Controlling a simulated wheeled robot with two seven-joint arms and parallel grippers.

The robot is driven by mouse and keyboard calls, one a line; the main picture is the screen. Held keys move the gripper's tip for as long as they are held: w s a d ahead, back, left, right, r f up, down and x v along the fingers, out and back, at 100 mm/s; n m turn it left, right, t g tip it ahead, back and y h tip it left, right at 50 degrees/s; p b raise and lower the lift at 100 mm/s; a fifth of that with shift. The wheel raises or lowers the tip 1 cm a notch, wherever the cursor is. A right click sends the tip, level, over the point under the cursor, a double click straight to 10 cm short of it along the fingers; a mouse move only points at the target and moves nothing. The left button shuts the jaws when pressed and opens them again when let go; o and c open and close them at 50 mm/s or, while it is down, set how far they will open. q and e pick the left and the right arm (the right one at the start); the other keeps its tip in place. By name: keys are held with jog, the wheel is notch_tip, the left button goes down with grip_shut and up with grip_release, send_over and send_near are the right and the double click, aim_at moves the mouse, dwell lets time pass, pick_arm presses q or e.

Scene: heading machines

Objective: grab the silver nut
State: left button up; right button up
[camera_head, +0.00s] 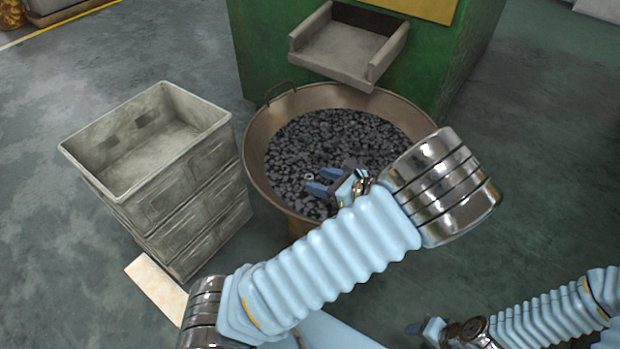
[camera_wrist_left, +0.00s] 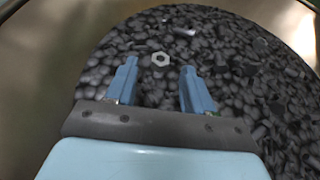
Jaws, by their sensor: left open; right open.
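The silver nut (camera_wrist_left: 160,59) is a small bright hexagonal ring lying on top of the dark pieces in the left wrist view. It sits just beyond the fingertips, between their lines. In the head view the nut (camera_head: 309,177) is a tiny light spot close to the fingers. My left gripper (camera_wrist_left: 158,68) is open and empty over the bowl, its two blue fingers apart on either side of the nut's line. It also shows in the head view (camera_head: 312,180). My right gripper (camera_head: 412,328) is at the bottom right, away from the bowl, with its fingertips partly seen.
A wide metal bowl (camera_head: 258,140) holds the dark pieces (camera_head: 340,135). A green machine (camera_head: 262,50) with a grey chute (camera_head: 340,50) stands behind it. Stacked grey crates (camera_head: 185,205), the top one empty, stand to the left. Open floor lies at the right.

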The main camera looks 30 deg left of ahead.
pick_arm(q)
jog(key=shift+x, duration=1.05)
grip_shut()
